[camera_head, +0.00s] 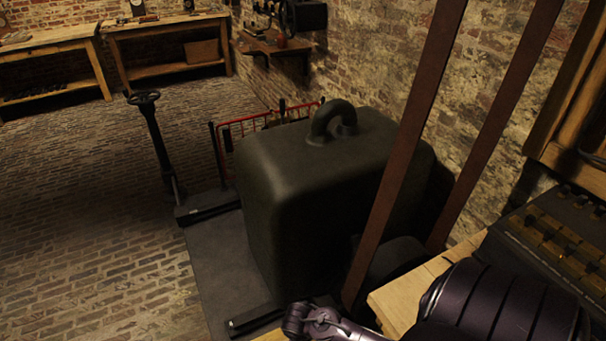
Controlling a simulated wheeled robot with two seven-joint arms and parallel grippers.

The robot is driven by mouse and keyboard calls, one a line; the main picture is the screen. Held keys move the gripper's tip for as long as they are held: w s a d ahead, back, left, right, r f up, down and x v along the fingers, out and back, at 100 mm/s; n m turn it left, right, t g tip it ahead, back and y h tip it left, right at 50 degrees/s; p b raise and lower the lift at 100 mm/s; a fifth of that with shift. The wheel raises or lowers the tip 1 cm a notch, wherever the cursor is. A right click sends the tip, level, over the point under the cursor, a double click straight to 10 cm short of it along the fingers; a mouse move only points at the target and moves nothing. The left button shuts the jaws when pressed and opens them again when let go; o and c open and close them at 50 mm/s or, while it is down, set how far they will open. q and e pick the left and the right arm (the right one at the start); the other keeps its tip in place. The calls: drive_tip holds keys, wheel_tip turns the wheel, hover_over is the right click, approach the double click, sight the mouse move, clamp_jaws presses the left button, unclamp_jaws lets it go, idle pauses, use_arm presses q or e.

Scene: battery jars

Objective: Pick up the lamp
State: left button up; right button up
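I cannot make out a lamp in the head view. A purple and black arm part of mine enters at the bottom right, and a smaller metallic purple part shows at the bottom middle, cut off by the frame edge. No gripper fingertips can be seen, and neither gripper can be identified.
A large dark block with a ring handle (345,170) stands on a flat grey platform (222,262). Wooden workbenches (165,25) line the far wall. A wooden surface (405,300) and a dark box (560,240) are at right.

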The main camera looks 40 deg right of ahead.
drive_tip(key=c, duration=1.2)
drive_tip(key=shift+r, duration=0.1)
